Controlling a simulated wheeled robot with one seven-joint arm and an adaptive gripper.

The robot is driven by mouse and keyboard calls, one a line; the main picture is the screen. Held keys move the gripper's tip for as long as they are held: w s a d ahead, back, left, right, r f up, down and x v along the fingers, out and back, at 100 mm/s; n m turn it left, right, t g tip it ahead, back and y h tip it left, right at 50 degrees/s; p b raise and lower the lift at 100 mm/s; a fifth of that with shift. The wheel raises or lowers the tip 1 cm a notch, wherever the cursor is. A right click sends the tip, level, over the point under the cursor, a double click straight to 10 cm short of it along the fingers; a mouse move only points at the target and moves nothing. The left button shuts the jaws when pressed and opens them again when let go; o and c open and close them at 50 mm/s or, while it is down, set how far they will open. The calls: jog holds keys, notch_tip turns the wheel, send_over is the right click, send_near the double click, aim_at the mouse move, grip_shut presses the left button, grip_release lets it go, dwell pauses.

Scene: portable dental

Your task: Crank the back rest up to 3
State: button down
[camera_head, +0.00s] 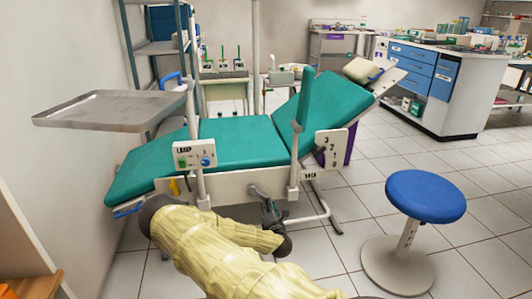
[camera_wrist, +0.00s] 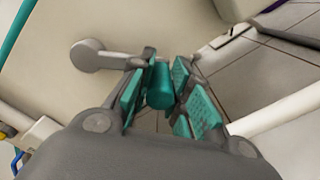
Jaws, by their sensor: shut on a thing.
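The teal dental chair has its back rest (camera_head: 335,98) tilted up toward the right. A white scale plate (camera_head: 331,147) with numbers from 3 at the top down to 0 stands beside it; I cannot make out a pointer reading. A grey crank (camera_head: 257,190) sits on the cream side panel below the seat. In the wrist view the crank's round hub (camera_wrist: 86,55) and arm show, and its teal handle (camera_wrist: 160,86) lies between my finger pads. My gripper (camera_head: 270,212) is shut on this handle, also seen close up in the wrist view (camera_wrist: 172,92).
A blue stool (camera_head: 425,195) stands to the right on the tiled floor. A metal tray (camera_head: 110,110) overhangs the leg end at left. A lamp control box (camera_head: 194,153) is on a post above the panel. A white chair leg tube (camera_head: 318,210) is close right of my gripper.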

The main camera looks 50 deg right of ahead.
jog(key=shift+s+d+f, duration=0.1)
jog(key=shift+s, duration=0.15)
jog(key=c, duration=1.3)
grip_release()
jog(key=shift+w, duration=0.15)
jog(key=v, duration=1.2)
